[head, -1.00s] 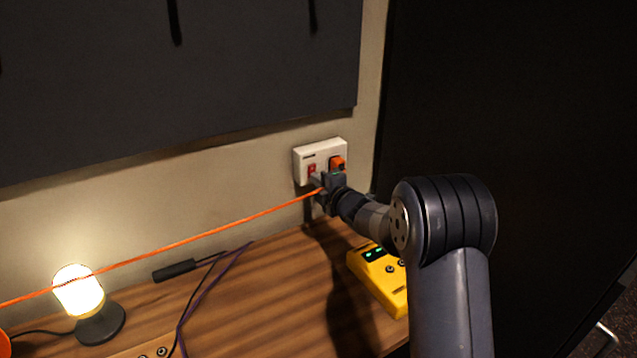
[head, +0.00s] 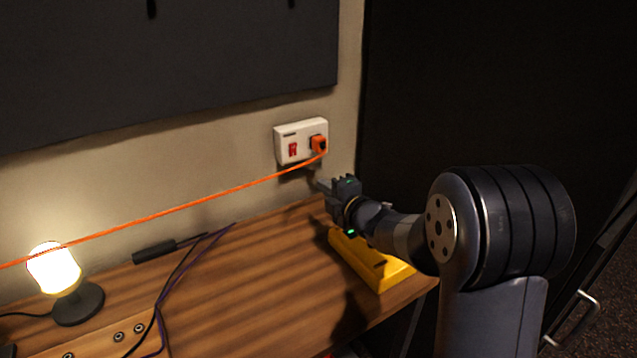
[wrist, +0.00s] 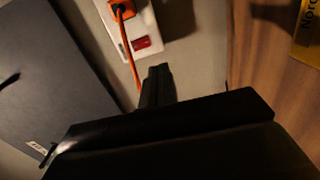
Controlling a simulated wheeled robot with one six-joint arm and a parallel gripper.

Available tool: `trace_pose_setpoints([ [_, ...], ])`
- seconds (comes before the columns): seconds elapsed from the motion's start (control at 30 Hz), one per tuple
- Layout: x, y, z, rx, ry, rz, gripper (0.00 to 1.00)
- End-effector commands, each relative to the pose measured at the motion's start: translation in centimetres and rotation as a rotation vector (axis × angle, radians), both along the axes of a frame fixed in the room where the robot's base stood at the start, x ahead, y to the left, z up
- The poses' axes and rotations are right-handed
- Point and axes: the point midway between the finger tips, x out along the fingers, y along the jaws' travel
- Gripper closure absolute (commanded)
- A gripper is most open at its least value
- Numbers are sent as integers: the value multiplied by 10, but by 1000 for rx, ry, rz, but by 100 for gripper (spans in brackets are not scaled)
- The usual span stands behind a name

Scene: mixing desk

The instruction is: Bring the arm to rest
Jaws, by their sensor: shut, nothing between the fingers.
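My gripper (head: 328,188) is shut and empty. It hangs in the air over the back right of the desk, apart from the wall outlet and to its lower right in the head view. In the wrist view its dark fingers (wrist: 158,85) are together and point toward the wall near the outlet. My arm comes in from the lower right of the head view and hides part of the yellow box.
The white outlet (head: 289,150) has a red switch and an orange plug (head: 319,144). The orange cord (head: 190,206) stretches left across the wall. A yellow box (head: 375,271) stands below my wrist. A lit lamp (head: 55,268) is at left; the middle desk (head: 260,270) is mostly clear.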

Motion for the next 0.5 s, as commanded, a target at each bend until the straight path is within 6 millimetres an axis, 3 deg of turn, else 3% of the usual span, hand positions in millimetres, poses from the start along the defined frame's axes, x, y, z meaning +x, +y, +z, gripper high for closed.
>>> trace_pose_setpoints([
  [0.5, -4, -3, 0, 0, 0, 0, 100],
])
